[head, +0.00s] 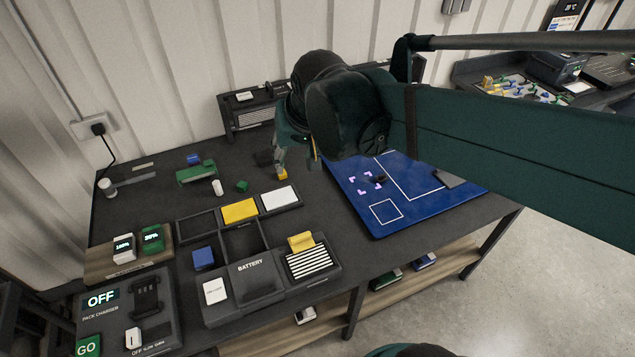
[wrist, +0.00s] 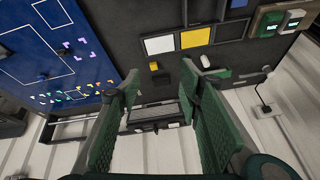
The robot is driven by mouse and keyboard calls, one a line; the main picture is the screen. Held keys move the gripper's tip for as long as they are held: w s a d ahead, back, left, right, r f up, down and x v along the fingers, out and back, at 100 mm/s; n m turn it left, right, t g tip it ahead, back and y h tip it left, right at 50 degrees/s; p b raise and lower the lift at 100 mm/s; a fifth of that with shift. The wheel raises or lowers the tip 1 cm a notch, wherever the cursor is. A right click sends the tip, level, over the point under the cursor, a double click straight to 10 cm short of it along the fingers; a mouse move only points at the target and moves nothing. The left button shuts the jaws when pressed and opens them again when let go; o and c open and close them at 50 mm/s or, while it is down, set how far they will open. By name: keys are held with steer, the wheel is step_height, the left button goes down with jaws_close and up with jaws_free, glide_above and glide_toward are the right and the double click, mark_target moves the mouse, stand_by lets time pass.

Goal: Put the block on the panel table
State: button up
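A small yellow block (head: 283,174) lies on the dark table (head: 140,219), just below my gripper (head: 297,160). In the wrist view the yellow block (wrist: 153,66) shows between and beyond the fingertips of my gripper (wrist: 160,75). The green fingers are spread wide with nothing between them. A blue block (head: 203,257) sits in a tray compartment. A yellow block (head: 301,241) rests by a striped panel (head: 308,262). I cannot tell which block or surface the task names.
A blue mat (head: 384,215) with white outlines and a dark item lies at the right. Yellow (head: 240,211) and white (head: 280,199) panels fill two tray compartments. A white cylinder (head: 217,187) and a green piece (head: 197,173) lie at the back left. A dark box (head: 250,110) stands by the wall.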

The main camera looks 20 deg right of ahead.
steer(key=s+d+f+n+t, duration=0.2)
steer(key=s, duration=0.9)
steer(key=shift+d, duration=0.25)
steer(key=shift+f, duration=0.1)
step_height(320, 180, down, 22)
steer(key=b, duration=2.1)
steer(key=shift+b, duration=0.4)
